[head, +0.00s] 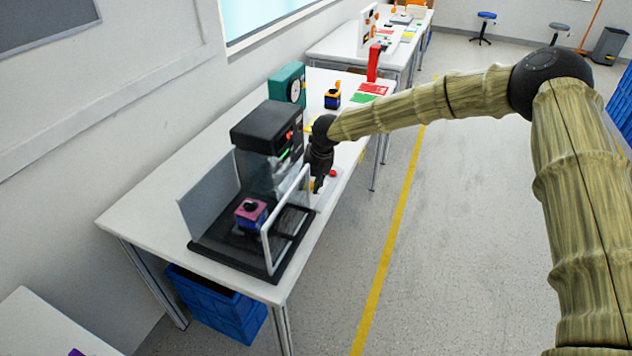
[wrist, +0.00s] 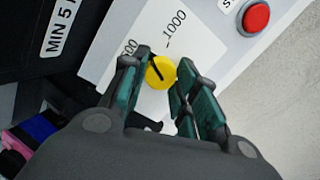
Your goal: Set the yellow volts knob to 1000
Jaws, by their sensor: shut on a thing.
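The yellow volts knob (wrist: 160,72) sits on a white panel (wrist: 206,45) in the wrist view, with a black pointer line slanting toward the upper left. The printed 1000 label (wrist: 175,28) lies above it and slightly right. A label ending in 00 (wrist: 130,46) is partly hidden by a finger at upper left. My gripper (wrist: 155,88) has one finger on each side of the knob and is shut on it. In the head view my gripper (head: 318,182) points down beside the black machine; the knob is hidden there.
A red button (wrist: 256,17) is at the panel's upper right. A black machine (head: 268,127) with a clear guard stands left of my gripper on the white table (head: 150,215). A teal device (head: 288,82) stands behind it.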

